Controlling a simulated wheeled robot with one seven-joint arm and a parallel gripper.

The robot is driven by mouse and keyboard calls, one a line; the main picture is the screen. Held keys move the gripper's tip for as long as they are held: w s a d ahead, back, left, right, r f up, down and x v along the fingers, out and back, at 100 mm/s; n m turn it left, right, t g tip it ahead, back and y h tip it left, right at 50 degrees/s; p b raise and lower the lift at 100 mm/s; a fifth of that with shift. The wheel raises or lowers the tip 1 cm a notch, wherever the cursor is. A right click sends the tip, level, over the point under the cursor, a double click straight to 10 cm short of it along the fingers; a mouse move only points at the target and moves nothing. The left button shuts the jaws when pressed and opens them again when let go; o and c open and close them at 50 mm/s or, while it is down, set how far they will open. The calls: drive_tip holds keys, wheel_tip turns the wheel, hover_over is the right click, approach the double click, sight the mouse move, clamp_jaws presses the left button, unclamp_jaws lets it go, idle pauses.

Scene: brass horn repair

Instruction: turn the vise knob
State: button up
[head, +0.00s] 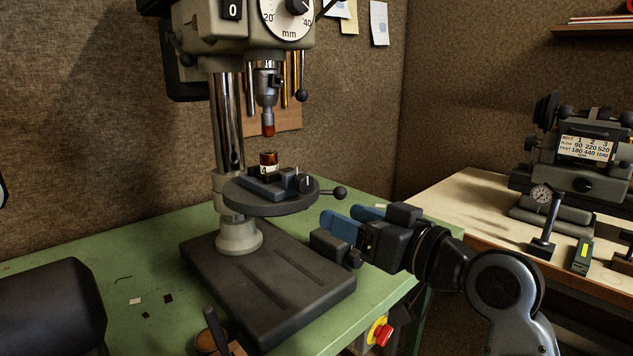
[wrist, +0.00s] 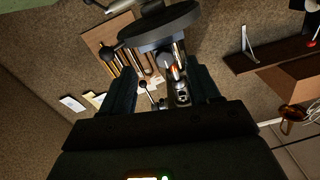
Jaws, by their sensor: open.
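The small grey vise (head: 262,187) sits on the round drill-press table (head: 270,206), with a copper-coloured cylinder (head: 268,158) upright on it. A dark round knob (wrist: 165,60) shows by the vise in the wrist view; its details are too small to tell. A black ball-ended lever (head: 340,191) sticks out to the right at the table's edge. My gripper (head: 346,215) is open and empty, with blue fingers, to the right of the table and a little below the vise. In the wrist view my gripper (wrist: 163,82) has the knob between and beyond its fingers, apart from them.
The drill chuck (head: 267,85) hangs above the vise, with a ball-ended feed handle (head: 302,95) beside it. The chrome column (head: 227,120) stands at left. The green bench (head: 60,290) holds the press's base (head: 300,300). A pale bench (head: 475,190) with gauges is at right.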

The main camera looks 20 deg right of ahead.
sight(308, 184)
drive_tip(key=w+r, duration=0.1)
drive_tip(key=w, duration=0.1)
drive_tip(key=w+a+p, duration=0.1)
drive_tip(key=w, duration=0.2)
drive_tip(key=w+a+r, duration=0.1)
drive_tip(key=w, duration=0.2)
drive_tip(key=shift+w+a+r+p, duration=0.15)
drive_tip(key=shift+a+r+p, duration=0.05)
drive_tip(key=shift+r+p, duration=0.2)
drive_tip(key=c, duration=1)
drive_tip(key=shift+c, duration=0.2)
